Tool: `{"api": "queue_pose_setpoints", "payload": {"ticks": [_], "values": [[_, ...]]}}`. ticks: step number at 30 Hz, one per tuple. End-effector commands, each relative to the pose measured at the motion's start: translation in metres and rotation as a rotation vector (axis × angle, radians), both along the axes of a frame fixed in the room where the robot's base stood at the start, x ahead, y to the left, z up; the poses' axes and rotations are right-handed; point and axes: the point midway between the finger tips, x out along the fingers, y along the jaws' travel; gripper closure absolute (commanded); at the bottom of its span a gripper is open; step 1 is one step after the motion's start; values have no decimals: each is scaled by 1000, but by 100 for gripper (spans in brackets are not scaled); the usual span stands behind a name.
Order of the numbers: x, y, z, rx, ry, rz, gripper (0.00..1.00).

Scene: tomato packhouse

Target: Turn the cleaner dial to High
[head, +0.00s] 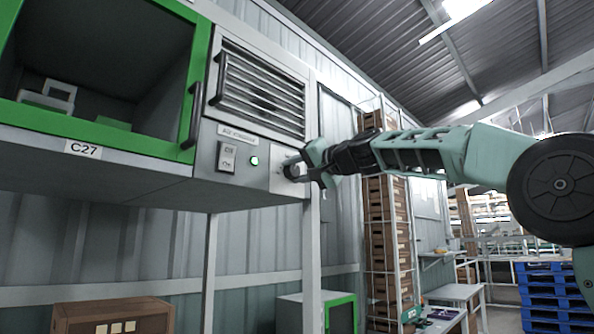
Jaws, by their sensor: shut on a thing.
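The cleaner dial (294,170) is on the right end of the grey control panel (207,163), below the louvred vent. My gripper (302,171) is at the panel from the right, shut on the dial. The fingers cover most of the dial, so its pointer and its High mark cannot be read. A rocker switch (227,157) and a lit green lamp (254,161) are on the panel to the left of the dial.
A green-framed cabinet (199,75) with a dark handle, labelled C27, adjoins the panel on the left. A louvred vent (262,88) is above. A white post (311,250) stands below the dial. Stacked crates (377,225) and blue pallets (553,300) are farther right.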

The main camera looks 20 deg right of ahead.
Motion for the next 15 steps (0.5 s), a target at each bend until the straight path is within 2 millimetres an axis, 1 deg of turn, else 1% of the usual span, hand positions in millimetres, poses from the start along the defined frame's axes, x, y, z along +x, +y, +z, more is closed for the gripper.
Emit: {"api": "queue_pose_setpoints", "payload": {"ticks": [15], "values": [[0, 0, 1, 423, 248, -2, 85]]}}
